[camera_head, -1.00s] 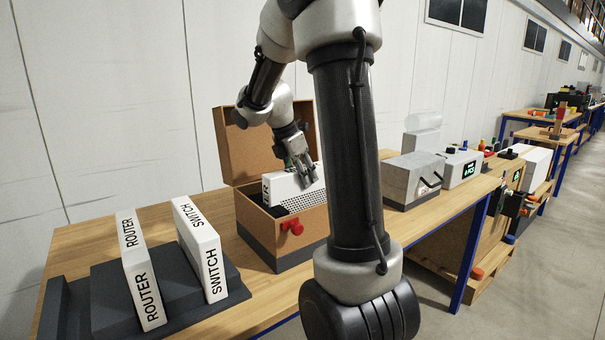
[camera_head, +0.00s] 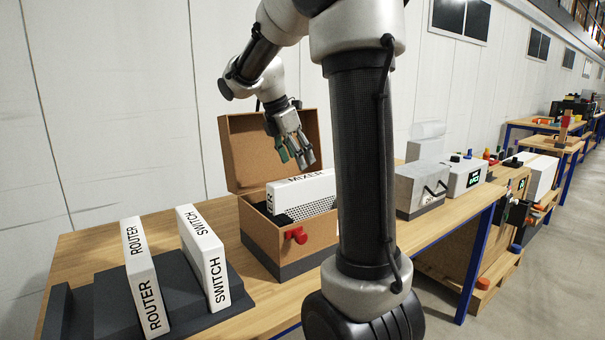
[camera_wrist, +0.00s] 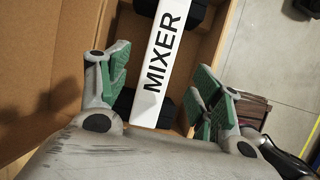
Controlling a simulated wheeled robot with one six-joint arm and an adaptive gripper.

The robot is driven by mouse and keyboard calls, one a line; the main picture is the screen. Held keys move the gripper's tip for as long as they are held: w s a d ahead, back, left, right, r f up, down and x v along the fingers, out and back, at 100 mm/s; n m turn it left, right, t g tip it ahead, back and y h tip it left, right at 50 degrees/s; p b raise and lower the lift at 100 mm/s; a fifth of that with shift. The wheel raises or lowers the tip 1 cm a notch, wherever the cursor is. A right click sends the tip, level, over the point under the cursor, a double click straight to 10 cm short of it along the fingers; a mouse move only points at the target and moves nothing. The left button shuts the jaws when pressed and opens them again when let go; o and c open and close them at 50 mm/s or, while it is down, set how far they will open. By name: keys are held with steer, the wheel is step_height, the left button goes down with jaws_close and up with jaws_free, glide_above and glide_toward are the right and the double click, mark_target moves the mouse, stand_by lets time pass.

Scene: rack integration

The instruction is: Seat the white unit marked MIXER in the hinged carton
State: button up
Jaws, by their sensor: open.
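The white unit marked MIXER (camera_head: 303,188) sits inside the hinged carton (camera_head: 290,236), its label edge facing up and its vented side showing. The carton's lid (camera_head: 240,150) stands open at the back. In the wrist view the MIXER unit (camera_wrist: 168,55) lies between dark supports (camera_wrist: 122,103) in the carton (camera_wrist: 60,60). My gripper (camera_head: 297,160) is open and empty, above the unit and apart from it. In the wrist view my gripper's green-padded fingers (camera_wrist: 162,90) are spread on either side of the unit. The unit's lower part is hidden by the carton wall.
White units marked ROUTER (camera_head: 146,280) and SWITCH (camera_head: 203,255) stand in a dark rack (camera_head: 110,305) at the left. A red latch (camera_head: 296,235) is on the carton's front. Grey boxes (camera_head: 420,185) stand farther right. My arm hides part of the bench.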

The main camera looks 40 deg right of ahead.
steer(key=shift+v, duration=1.35)
